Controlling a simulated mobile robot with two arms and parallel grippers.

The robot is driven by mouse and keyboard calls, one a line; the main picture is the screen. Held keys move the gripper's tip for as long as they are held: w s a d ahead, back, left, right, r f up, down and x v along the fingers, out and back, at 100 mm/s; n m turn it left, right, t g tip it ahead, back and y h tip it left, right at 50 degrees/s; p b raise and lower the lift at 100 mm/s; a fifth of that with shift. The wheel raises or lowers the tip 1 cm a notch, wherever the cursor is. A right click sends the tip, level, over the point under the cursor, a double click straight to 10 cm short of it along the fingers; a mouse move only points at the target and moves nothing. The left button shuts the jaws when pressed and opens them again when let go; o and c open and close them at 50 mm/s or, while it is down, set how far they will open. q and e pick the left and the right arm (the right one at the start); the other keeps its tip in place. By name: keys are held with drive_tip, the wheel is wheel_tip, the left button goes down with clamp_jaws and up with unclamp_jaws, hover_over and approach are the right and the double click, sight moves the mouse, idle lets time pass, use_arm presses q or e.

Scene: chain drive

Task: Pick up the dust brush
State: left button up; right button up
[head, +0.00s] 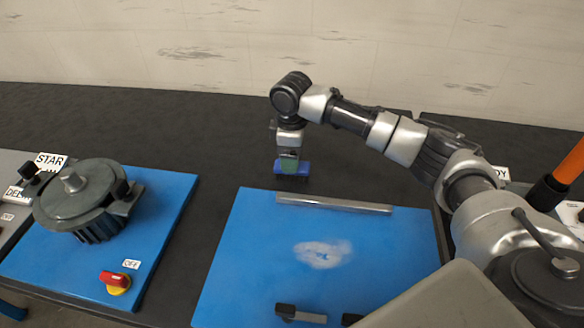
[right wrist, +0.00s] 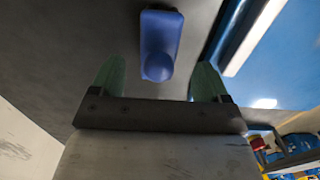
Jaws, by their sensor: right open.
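The dust brush is a small blue block (head: 292,169) on the dark bench top, behind the blue panel. It also shows in the right wrist view as a blue body with a rounded knob-like end (right wrist: 160,42). My right gripper (head: 288,160) is directly above it, pointing down. In the right wrist view its green fingers (right wrist: 158,65) are open, with the brush lying between and beyond their tips. I cannot tell whether they touch it. The brush's bristles are not visible. My left gripper is not in view.
A blue panel (head: 225,270) with a pale dusty patch (head: 322,254) and a metal bar (head: 333,204) lies in front of the brush. A dark motor (head: 82,200) and a red switch (head: 115,281) stand at the left. The bench around the brush is clear.

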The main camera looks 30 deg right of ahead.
drive_tip(key=shift+f, duration=2.3)
drive_tip(key=shift+c, duration=0.2)
drive_tip(key=shift+d, duration=0.1)
drive_tip(key=c, duration=1)
drive_tip(key=shift+r, duration=0.2)
drive_tip(key=shift+w+r, duration=0.1)
drive_tip(key=shift+r, duration=0.55)
wheel_tip(320, 180, up, 3)
drive_tip(key=shift+f, duration=0.1)
drive_tip(key=s+d+r, duration=0.3)
drive_tip(key=s+r, duration=0.3)
drive_tip(key=s, duration=0.5)
drive_tip(key=shift+d+r, duration=0.3)
drive_tip(key=shift+d, duration=0.05)
drive_tip(key=shift+s, duration=0.1)
